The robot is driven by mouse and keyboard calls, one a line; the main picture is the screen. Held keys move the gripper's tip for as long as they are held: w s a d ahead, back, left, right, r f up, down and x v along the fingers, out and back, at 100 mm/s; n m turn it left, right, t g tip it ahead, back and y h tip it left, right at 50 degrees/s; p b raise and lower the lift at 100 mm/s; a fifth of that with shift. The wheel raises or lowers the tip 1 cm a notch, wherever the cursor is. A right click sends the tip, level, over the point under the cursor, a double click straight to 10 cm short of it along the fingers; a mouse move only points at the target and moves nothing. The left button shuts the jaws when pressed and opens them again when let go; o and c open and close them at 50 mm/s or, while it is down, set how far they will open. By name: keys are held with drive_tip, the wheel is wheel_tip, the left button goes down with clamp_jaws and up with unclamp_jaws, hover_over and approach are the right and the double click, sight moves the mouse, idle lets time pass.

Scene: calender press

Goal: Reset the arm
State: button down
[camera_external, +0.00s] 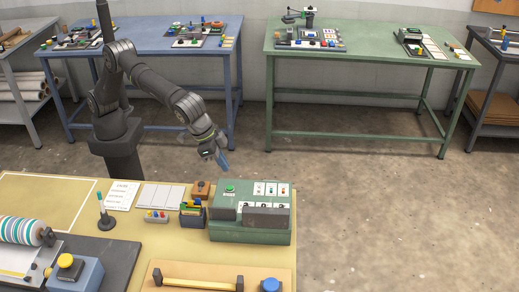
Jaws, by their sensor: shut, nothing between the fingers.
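My arm stands behind the yellow work table (50,190) and reaches to the right. My gripper (223,163) is shut and empty. It points down past the table's back edge, above and behind the green box (250,231). A gap shows between the fingertips and the green box in the picture. The exact depth of the fingertips is hard to tell.
The table holds a striped roller (20,230), a blue block with a yellow knob (70,268), an upright green-topped pin (104,213), a dark pen holder (193,214) and a yellow bar (197,283). Blue (150,40) and green (375,60) tables stand behind. Open floor lies right.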

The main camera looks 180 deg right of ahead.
drive_tip(key=shift+x, duration=2.55)
drive_tip(key=shift+w+d+r, duration=0.1)
drive_tip(key=v, duration=0.8)
drive_tip(key=s+a+f+m+t, duration=0.1)
drive_tip(key=s+a+f, duration=0.1)
drive_tip(key=s+f, duration=0.1)
drive_tip(key=s+a+f+t+h, duration=0.1)
drive_tip(key=s+a+f+t, duration=0.1)
drive_tip(key=s, duration=0.4)
drive_tip(key=shift+f+m+t, duration=0.3)
drive_tip(key=shift+f+m, duration=0.1)
drive_tip(key=shift+f, duration=0.15)
drive_tip(key=shift+w+d, duration=0.1)
